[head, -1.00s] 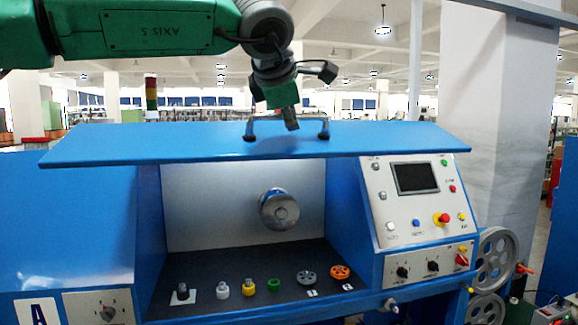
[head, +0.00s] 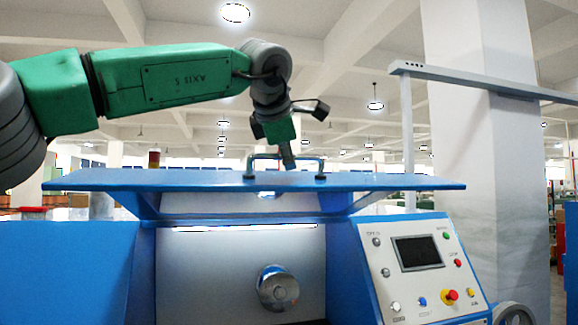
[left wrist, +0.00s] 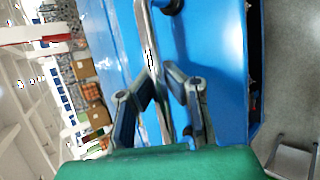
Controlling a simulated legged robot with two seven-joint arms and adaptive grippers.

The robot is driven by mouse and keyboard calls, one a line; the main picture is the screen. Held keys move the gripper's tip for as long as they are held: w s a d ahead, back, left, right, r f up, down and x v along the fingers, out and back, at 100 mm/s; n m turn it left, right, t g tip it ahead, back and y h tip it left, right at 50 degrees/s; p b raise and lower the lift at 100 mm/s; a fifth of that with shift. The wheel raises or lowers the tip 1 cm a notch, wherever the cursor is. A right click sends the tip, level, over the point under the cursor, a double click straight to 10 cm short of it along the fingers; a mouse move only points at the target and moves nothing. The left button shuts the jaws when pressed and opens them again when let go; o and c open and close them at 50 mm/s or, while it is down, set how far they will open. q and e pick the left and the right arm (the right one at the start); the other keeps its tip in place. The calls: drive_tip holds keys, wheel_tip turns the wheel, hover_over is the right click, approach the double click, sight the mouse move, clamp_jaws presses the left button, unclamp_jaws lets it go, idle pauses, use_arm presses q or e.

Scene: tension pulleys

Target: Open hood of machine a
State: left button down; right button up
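Machine A's blue hood (head: 390,181) is raised and shows nearly edge-on in the head view, above the open work bay. Its silver handle (head: 318,160) stands on its top. My left gripper (head: 288,160) reaches down to the handle from above. In the left wrist view the handle bar (left wrist: 153,50) runs between the two fingers of my left gripper (left wrist: 160,78), which close in on it from both sides. The finger contact is partly hidden. The blue hood face (left wrist: 215,50) lies beyond. My right gripper is in neither view.
Below the hood are a round metal spindle (head: 277,288) and a control panel (head: 415,265) with a screen and buttons. A white pillar (head: 465,150) stands at the right. A grey overhead beam (head: 480,80) crosses the upper right.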

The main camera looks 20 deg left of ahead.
use_arm(q)
drive_tip(key=c, duration=1.6)
unclamp_jaws()
drive_tip(key=shift+s+d, duration=0.1)
drive_tip(key=shift+o, duration=0.2)
drive_tip(key=shift+s+d+r, duration=0.1)
drive_tip(key=shift+s, duration=0.1)
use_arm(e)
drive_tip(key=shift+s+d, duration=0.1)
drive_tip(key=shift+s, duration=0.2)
use_arm(q)
drive_tip(key=v, duration=1.2)
